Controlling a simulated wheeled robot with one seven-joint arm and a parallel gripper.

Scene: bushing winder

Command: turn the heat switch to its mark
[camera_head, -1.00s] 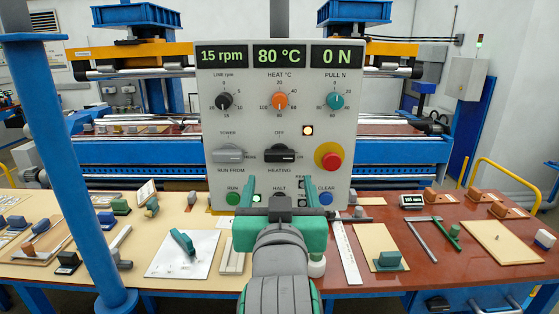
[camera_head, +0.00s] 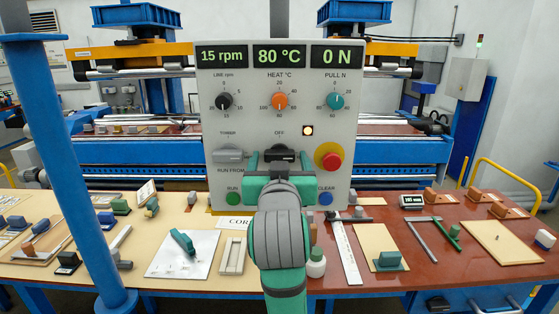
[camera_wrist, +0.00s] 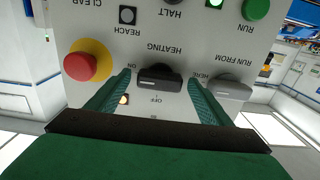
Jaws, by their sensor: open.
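The heat switch (camera_head: 279,152) is a black knob on the grey panel (camera_head: 230,110), with OFF printed above it. My gripper (camera_head: 280,162) is open, with one green finger on each side of the switch. In the wrist view, gaps show between my gripper (camera_wrist: 159,85) and the knob. My arm hides the HEATING label in the head view.
A grey tower switch (camera_head: 229,154) is left of the heat switch, and a red stop button (camera_head: 331,160) on yellow is right. A lit lamp (camera_head: 308,130) is above right. The heat display (camera_head: 279,56) reads 80 °C. Benches with loose parts spread on both sides.

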